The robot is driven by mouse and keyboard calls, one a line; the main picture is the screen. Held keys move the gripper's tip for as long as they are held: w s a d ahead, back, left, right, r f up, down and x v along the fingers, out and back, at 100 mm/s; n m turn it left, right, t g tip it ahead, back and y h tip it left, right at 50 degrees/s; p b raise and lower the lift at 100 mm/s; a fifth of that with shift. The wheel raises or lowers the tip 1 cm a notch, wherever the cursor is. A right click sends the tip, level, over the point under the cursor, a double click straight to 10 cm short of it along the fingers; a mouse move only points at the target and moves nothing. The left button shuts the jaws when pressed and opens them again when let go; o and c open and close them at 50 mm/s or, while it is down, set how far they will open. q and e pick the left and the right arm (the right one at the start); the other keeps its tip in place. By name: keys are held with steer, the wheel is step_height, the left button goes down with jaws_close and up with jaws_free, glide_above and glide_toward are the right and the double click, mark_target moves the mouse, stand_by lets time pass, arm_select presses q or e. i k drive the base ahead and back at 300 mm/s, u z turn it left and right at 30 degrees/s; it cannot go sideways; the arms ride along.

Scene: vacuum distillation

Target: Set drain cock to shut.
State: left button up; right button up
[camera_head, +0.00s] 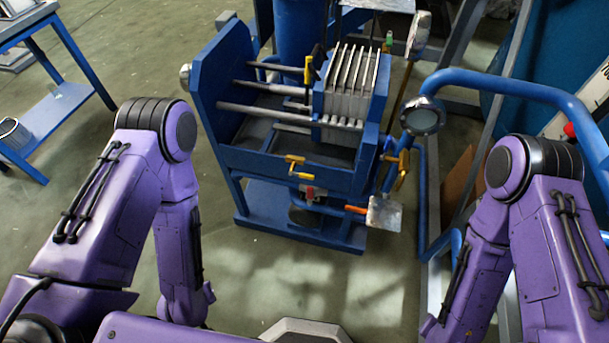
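A blue filter-press-like machine (216,90) stands ahead of me with a stack of pale plates (353,85). Neither of my grippers shows in the view.
A round gauge (422,117) and a thick blue pipe (500,83) stand at the right of the machine. A small grey plate (384,212) sticks out at its lower right. A blue table (45,115) stands at the far left. The floor in front of the machine is clear.

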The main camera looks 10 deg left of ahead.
mark_target(303, 175)
steer(key=k, duration=0.5)
steer(key=u, duration=1.6)
steer(key=i, duration=0.65)
steer(key=z, duration=2.35)
